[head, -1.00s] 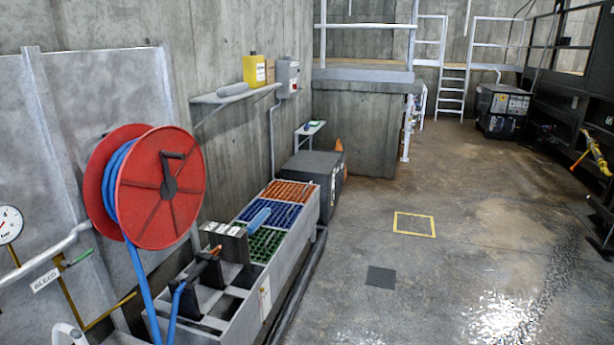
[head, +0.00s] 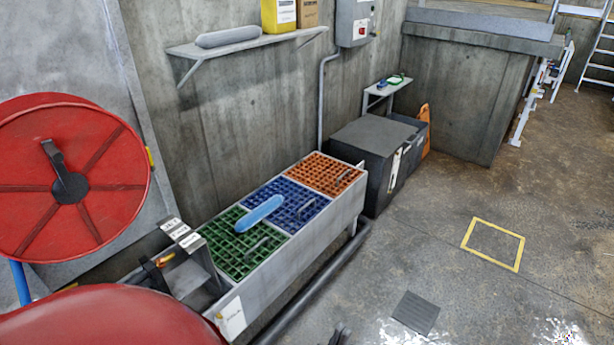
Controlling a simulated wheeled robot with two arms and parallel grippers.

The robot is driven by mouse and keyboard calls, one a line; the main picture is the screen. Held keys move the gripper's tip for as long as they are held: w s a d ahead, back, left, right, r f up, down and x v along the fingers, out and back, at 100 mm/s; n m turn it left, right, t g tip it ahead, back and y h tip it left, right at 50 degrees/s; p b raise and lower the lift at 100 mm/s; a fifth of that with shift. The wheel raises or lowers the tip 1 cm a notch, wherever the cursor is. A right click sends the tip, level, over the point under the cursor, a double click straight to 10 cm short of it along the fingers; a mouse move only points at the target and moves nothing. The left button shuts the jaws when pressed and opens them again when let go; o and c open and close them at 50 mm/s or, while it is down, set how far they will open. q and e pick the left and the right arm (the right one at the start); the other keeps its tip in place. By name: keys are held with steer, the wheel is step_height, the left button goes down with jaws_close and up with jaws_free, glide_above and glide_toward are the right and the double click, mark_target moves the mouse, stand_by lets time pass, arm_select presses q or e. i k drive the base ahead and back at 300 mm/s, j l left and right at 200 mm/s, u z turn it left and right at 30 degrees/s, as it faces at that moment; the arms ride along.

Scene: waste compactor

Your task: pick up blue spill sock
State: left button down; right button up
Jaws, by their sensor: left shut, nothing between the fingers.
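The blue spill sock (head: 260,215) lies in the head view across the border of the green grate (head: 230,245) and the blue grate (head: 305,208), on top of the long grey bin. My left gripper (head: 341,334) shows only as dark fingertips at the bottom edge. It is shut and empty, apart from the sock, lower in the picture and to its right. My right gripper is not in view.
A red hose reel (head: 110,200) stands at left. A wall shelf (head: 250,45) holds a grey roll (head: 228,37) and a yellow container (head: 279,15). A dark box (head: 370,150) stands beyond the orange grate (head: 325,172). The floor at right is mostly clear.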

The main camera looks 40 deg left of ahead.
mark_target(255, 217)
steer(key=i+u, duration=0.2)
steer(key=i, duration=0.45)
steer(key=i+l+u, duration=0.15)
steer(key=i, duration=0.5)
steer(key=i+u, duration=0.25)
steer(key=u, duration=0.2)
steer(key=i+u, duration=0.25)
steer(key=u, duration=0.2)
steer(key=i+l+u, duration=0.1)
steer(key=i+u, duration=0.15)
steer(key=u, duration=0.2)
steer(key=i+u, duration=0.2)
steer(key=u, duration=0.25)
steer(key=i+l+u, duration=0.1)
steer(key=i+u, duration=0.15)
steer(key=u, duration=0.15)
steer(key=i+l+u, duration=0.15)
steer(key=u, duration=0.3)
